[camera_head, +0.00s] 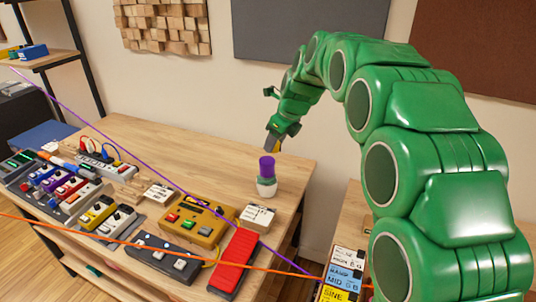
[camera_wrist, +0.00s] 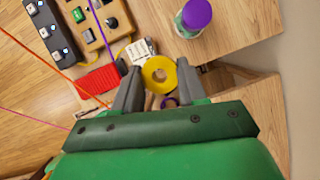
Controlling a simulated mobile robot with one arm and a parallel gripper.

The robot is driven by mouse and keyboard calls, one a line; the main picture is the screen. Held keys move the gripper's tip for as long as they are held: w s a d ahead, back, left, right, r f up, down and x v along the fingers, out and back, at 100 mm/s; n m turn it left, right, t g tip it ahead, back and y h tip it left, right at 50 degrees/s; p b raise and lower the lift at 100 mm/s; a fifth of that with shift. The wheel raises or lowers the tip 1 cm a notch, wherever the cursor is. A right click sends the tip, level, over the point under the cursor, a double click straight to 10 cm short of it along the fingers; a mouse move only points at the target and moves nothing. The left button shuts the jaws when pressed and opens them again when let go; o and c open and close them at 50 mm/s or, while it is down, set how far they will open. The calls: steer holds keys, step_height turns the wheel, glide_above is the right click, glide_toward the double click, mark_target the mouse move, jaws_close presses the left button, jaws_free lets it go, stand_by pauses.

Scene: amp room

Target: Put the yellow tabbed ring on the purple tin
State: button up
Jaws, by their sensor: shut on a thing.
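The purple tin (camera_head: 267,167) tops a white and dark-green jar-like base (camera_head: 266,188) near the right end of the wooden table. Its round top shows in the wrist view (camera_wrist: 196,14), at the upper edge. The ring's tab is not clear to me.
A gold pedal (camera_head: 196,222), a red pedal (camera_head: 234,262) and a white labelled box (camera_head: 257,217) lie left of and nearer than the tin. Purple and orange cables cross the table. The back of the table is clear. A lower surface with labelled boxes (camera_head: 343,272) stands right.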

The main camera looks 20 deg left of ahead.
steer(key=w+a+f, duration=0.3)
steer(key=w+a, duration=0.1)
steer(key=w, duration=0.2)
glide_toward(265, 159)
steer(key=shift+s+a+f, duration=0.2)
steer(key=shift+a+f, duration=0.3)
steer(key=shift+a, duration=0.25)
steer(key=shift+w+a+f, duration=0.35)
steer(key=shift+w+f, duration=0.2)
steer(key=shift+f, duration=1.7)
steer(key=shift+f, duration=0.1)
steer(key=o, duration=1)
steer(key=shift+o, duration=0.2)
steer(key=v, duration=1.2)
